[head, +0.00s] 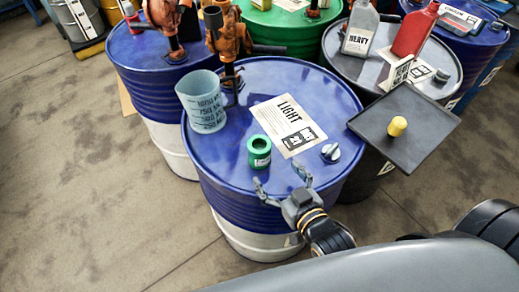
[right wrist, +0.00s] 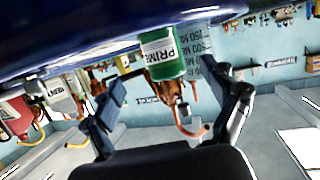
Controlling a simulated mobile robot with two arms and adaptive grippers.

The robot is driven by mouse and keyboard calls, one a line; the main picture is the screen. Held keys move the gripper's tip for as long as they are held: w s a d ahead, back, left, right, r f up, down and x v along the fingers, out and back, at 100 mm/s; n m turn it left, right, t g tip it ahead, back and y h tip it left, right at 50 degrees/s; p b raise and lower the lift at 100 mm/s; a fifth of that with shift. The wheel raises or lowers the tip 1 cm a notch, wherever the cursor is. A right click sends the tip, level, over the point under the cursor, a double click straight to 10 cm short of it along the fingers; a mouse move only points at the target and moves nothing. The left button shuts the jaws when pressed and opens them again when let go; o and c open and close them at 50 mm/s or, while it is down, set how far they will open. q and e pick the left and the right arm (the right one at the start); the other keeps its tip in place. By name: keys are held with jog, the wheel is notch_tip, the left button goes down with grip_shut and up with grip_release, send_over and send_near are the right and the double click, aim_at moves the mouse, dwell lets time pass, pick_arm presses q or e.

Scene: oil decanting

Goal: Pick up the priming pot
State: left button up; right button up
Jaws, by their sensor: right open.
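The priming pot (head: 259,152) is a small green pot with an open top, standing upright on the blue drum labelled LIGHT (head: 230,160). In the right wrist view, which is upside down, the pot (right wrist: 162,55) shows its white PRIME label between my fingers. My right gripper (head: 279,175) is open and empty at the near edge of the drum. Its fingers point toward the pot, with a gap between them and it. The right wrist view also shows both fingers (right wrist: 163,76) spread apart. My left gripper is not in view.
A clear measuring jug (head: 203,100) stands behind the pot to the left, near an orange pump (head: 228,40). A LIGHT card (head: 288,125) and a silver cap (head: 330,152) lie to the right. A dark tray (head: 425,140) with a yellow knob (head: 397,126) is farther right.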

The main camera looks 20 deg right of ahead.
aim_at(265, 160)
jog(key=x, duration=0.3)
jog(key=shift+r, duration=0.1)
jog(key=shift+w+a, duration=0.15)
jog(key=shift+w, duration=0.25)
jog(key=x, duration=0.1)
jog(key=p+x, duration=0.1)
jog(key=x, duration=0.3)
jog(key=shift+s+f+p, duration=0.15)
jog(key=shift+f+p, duration=0.1)
jog(key=shift+p, duration=0.1)
jog(key=shift+s, duration=0.15)
jog(key=shift+c, duration=1.3)
jog(key=shift+r, duration=0.1)
jog(key=c, duration=1.3)
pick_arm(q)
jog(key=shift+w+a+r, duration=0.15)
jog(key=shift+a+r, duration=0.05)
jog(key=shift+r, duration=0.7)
